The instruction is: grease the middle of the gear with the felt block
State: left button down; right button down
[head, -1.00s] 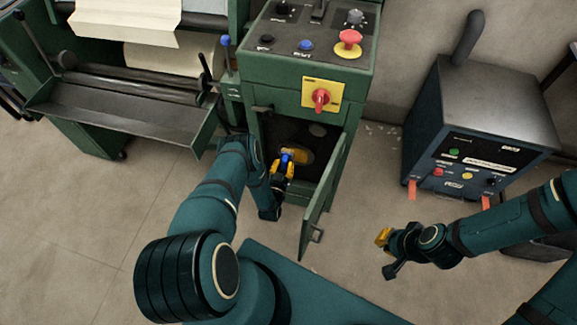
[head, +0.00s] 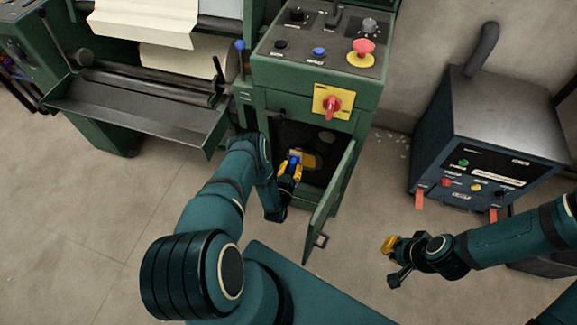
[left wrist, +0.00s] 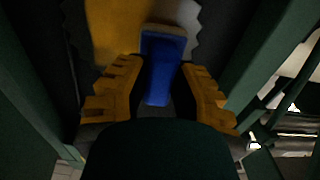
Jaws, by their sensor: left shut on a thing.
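My left gripper (head: 290,172) is at the open front of the green cabinet's lower compartment and is shut on the felt block (head: 295,161). In the left wrist view the felt block (left wrist: 163,75) has a blue handle between the yellow fingers and a pale felt strip at its far end. In the head view the gear (head: 312,160) is small and dim. My right gripper (head: 389,260) hangs at the right, away from the cabinet; its jaw opening is unclear.
The compartment's green door (head: 333,200) stands open to the right of my left gripper. The green cabinet (head: 260,72) carries knobs and a red switch. A dark blue unit (head: 490,130) stands at the right. The floor (head: 90,220) at left is clear.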

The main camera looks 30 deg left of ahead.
pick_arm(q)
jog(key=shift+w+d+b, duration=0.15)
jog(key=shift+w+d, duration=0.15)
jog(key=shift+d, duration=1.1)
jog(key=shift+w+d+b, duration=0.1)
jog(key=shift+w+d, duration=0.25)
jog(key=shift+d, duration=1.1)
jog(key=shift+w+d+b, duration=0.15)
jog(key=shift+w+d, duration=0.15)
jog(key=shift+d, duration=1.1)
jog(key=p+v, duration=0.2)
jog(key=v, duration=0.4)
jog(key=shift+s, duration=0.1)
